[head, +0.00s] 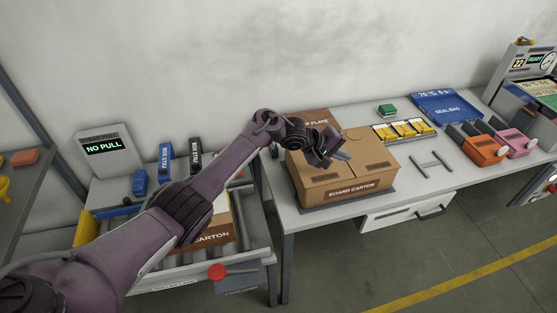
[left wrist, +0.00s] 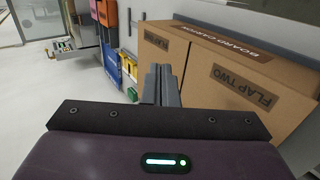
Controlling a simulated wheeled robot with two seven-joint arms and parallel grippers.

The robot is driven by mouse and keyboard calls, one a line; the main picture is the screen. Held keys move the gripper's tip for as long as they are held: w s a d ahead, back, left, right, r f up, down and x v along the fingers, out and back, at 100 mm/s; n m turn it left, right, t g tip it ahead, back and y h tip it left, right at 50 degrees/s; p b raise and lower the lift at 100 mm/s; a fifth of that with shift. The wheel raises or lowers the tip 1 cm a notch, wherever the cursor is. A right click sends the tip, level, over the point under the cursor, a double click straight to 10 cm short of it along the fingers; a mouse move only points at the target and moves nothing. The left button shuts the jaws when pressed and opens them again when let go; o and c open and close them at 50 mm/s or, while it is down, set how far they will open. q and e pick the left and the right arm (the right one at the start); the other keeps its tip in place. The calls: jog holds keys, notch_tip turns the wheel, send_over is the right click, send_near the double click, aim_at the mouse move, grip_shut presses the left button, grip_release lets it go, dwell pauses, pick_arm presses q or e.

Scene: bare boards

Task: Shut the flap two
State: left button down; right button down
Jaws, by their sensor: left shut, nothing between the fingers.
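The brown board carton (head: 345,192) sits on the table at the right, its printed front facing me. Flap two (left wrist: 225,92) carries its name on a label in the left wrist view and looks flat over the carton top. It appears to be the left half of the top in the head view (head: 308,168). A seam parts it from the other labelled half (head: 372,148). My left gripper (head: 342,156) is shut and empty, low over the carton near the seam; I cannot tell whether it touches. Its fingers also show in the left wrist view (left wrist: 161,72). My right gripper is not in view.
Yellow packs (head: 405,130), a blue tray (head: 447,105), and orange (head: 484,150) and pink (head: 515,142) bins stand to the right. A second carton (head: 213,237) is on the rollers at left.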

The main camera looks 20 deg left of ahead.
pick_arm(q)
jog(key=g+y+b, duration=0.1)
jog(key=y+b, duration=0.1)
jog(key=b, duration=0.2)
send_near(357, 175)
jog(key=x, duration=0.4)
jog(key=shift+w+d+r, duration=0.15)
jog(key=shift+w+r, duration=0.1)
jog(key=shift+w, duration=0.05)
jog(key=shift+w+d+f+b, duration=0.1)
jog(key=shift+d+f+b, duration=0.05)
jog(key=shift+f+b, duration=0.45)
jog(key=shift+w+d+f+b, duration=0.15)
jog(key=shift+f+b, duration=0.35)
jog(key=shift+b, duration=0.15)
